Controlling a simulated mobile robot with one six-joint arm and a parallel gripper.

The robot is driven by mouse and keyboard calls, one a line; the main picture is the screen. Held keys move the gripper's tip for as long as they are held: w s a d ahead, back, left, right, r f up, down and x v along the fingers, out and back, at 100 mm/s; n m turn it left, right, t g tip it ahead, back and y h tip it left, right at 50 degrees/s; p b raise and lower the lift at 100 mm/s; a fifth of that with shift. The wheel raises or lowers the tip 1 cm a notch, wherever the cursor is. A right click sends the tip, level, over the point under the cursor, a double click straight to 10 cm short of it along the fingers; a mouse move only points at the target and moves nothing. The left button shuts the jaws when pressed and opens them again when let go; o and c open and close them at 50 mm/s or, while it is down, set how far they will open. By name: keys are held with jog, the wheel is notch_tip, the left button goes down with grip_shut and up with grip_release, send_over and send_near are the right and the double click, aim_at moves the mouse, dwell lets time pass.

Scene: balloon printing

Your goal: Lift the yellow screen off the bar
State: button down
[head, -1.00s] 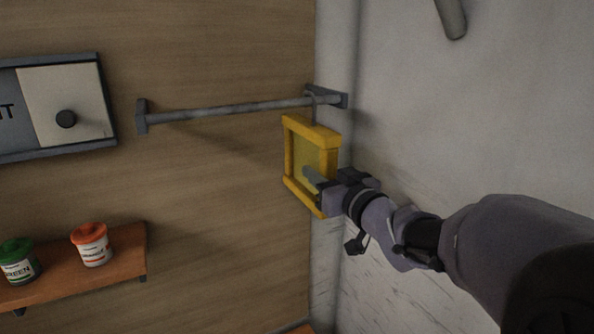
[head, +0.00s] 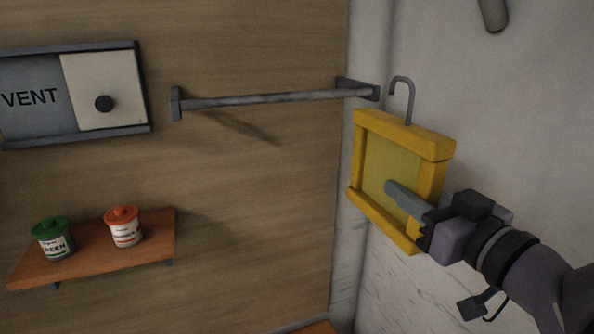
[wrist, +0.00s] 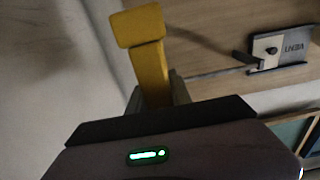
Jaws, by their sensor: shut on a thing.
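The yellow screen (head: 402,130), a square yellow frame with a duller yellow panel, is held by my gripper (head: 395,188) at its right side bar. A grey hook (head: 403,90) stands up from its top edge. The hook is clear of the bar (head: 270,99), to the right of the bar's right end. In the wrist view, a yellow part of the screen (wrist: 150,70) rises from between the jaws of my gripper, whose tips are partly hidden by its own body.
A vent panel (head: 100,92) with a black knob is on the wooden wall at left. Below, an orange-brown shelf (head: 90,255) bears a green-lidded can (head: 54,240) and an orange-lidded can (head: 124,228). Wall space under the bar is free.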

jog(key=shift+s+d, duration=0.1)
jog(key=shift+s, duration=0.2)
notch_tip(320, 180, up, 4)
jog(key=p, duration=0.4)
dwell(0.3)
